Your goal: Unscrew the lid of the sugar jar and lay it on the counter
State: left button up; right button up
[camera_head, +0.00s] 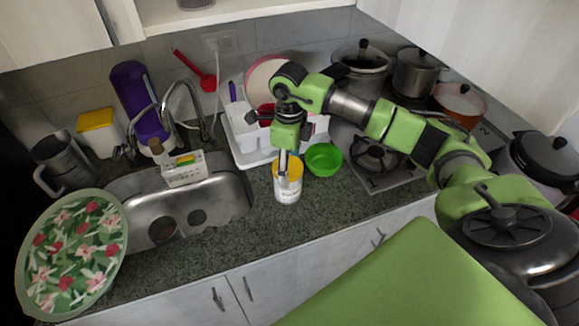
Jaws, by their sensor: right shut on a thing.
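The sugar jar (288,192) is a white cylinder with a small dark label. It stands upright on the granite counter, right of the sink. Its yellow lid (294,168) sits at the top of the jar. My right gripper (284,168) points down from above, with its fingers at the yellow lid and shut on it. The fingers cover part of the lid, and I cannot tell whether the lid is loose on the jar. My left gripper is not in view.
A green bowl (324,159) stands close behind the jar on the right. A white dish rack (245,142) is behind it, and the stove (384,180) is to the right. The sink (222,203) lies left. The front counter strip (241,241) is clear.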

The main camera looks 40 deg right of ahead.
jog(key=n+b, duration=0.2)
jog(key=n, duration=0.1)
jog(key=shift+w+f+n, duration=0.1)
jog(key=shift+n, duration=0.2)
jog(key=n+b, duration=0.2)
jog(key=n, duration=0.1)
jog(key=shift+d+n, duration=0.1)
jog(key=shift+n, duration=0.7)
jog(key=shift+w, duration=0.1)
jog(key=shift+n+b, duration=0.7)
jog(key=shift+n, duration=0.2)
jog(key=n+b, duration=0.2)
jog(key=n, duration=0.4)
jog(key=shift+w, duration=0.15)
jog(key=shift+r+n, duration=0.2)
jog(key=shift+n, duration=0.5)
jog(key=shift+b, duration=0.35)
